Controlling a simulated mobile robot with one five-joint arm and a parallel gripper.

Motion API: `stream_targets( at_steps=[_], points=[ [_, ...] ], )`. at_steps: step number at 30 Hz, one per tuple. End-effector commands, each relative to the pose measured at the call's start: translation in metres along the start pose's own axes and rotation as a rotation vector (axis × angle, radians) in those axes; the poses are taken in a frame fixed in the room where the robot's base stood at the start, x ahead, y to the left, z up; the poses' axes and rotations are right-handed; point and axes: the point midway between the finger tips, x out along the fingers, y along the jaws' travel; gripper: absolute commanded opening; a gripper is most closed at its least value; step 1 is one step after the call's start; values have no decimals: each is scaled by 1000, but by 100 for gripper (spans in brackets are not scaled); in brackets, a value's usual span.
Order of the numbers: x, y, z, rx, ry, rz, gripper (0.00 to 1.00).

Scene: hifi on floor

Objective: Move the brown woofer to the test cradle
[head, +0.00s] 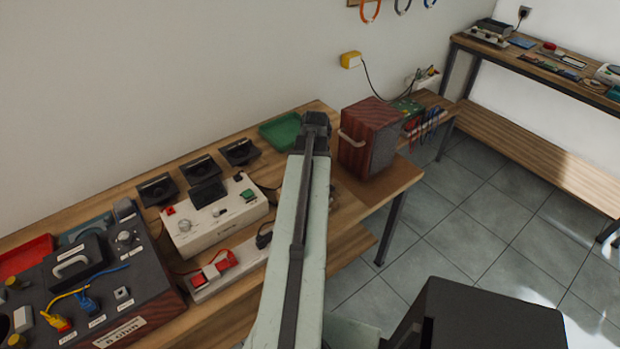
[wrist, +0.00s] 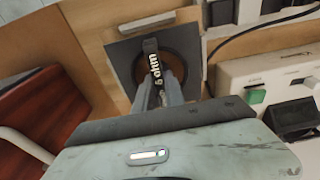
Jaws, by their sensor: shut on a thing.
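The brown woofer (wrist: 183,68) shows in the wrist view as a dark square frame with a round brown cone. A black bar marked in white with "ohm" crosses it. My gripper (wrist: 157,88) is shut on the woofer at this bar. I cannot tell whether the woofer touches the surface below. In the head view my arm hides the gripper and woofer. A black angled holder (head: 208,194), possibly the test cradle, sits on a white tester box (head: 222,222); the box also shows at the right of the wrist view (wrist: 275,75).
Several similar black holders (head: 201,168) stand along the wall behind the tester. A red-brown wooden cabinet (head: 361,136) with a pale handle stands right of my arm. A green tray (head: 280,132) lies behind. A dark device with cables (head: 92,275) and red switches (head: 213,270) are at left.

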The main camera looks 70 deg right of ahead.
Motion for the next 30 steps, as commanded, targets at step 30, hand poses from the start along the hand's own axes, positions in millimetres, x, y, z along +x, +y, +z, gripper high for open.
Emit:
stream_targets(
  at_steps=[30],
  points=[
    [26,0,3,-1,0,0,0]
  ],
)
